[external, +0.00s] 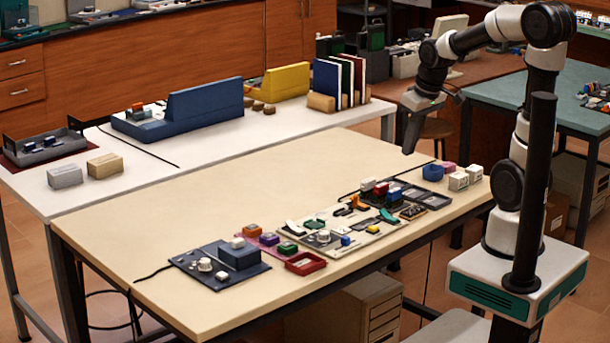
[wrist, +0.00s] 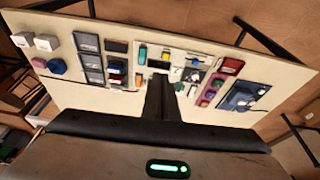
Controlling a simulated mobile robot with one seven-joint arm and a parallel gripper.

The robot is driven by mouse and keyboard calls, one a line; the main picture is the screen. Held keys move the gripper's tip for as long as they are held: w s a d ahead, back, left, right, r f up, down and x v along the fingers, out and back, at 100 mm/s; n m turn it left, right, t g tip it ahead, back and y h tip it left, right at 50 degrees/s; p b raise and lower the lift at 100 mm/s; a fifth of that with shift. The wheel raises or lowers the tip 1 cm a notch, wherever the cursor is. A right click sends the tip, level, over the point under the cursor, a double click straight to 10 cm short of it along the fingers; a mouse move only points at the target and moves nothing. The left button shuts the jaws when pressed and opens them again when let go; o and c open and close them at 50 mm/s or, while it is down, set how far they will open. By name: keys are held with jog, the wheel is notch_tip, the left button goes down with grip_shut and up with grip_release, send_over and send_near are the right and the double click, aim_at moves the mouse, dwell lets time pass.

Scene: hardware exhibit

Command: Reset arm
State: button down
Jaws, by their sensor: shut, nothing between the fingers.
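My arm stands at the right of the external view, with its base beside the table's right end. My gripper (external: 410,148) hangs pointing down above the right part of the beige table (external: 200,235), clear of everything on it. The fingers are together and hold nothing. In the wrist view my gripper (wrist: 160,82) shows as one dark closed shape over the table, with the small hardware items spread beyond it.
A dark blue board (external: 222,268), a small red tray (external: 305,263), a pale board with parts (external: 345,245) and white blocks (external: 459,181) line the table's front side. The table's back left is clear. A white table behind holds a blue unit (external: 190,112) and yellow unit (external: 280,82).

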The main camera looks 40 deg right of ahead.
jog(key=s+a+r+t, duration=0.1)
jog(key=s+a+r, duration=0.15)
jog(key=s, duration=0.25)
jog(key=s+a+r+t, duration=0.1)
jog(key=s+r, duration=0.2)
jog(key=s, duration=0.2)
notch_tip(320, 180, up, 12)
jog(key=p, duration=1.2)
jog(key=shift+a+r, duration=0.2)
jog(key=shift+s+f, duration=0.1)
notch_tip(320, 180, down, 28)
jog(key=b, duration=2.8)
jog(key=shift+f, duration=0.15)
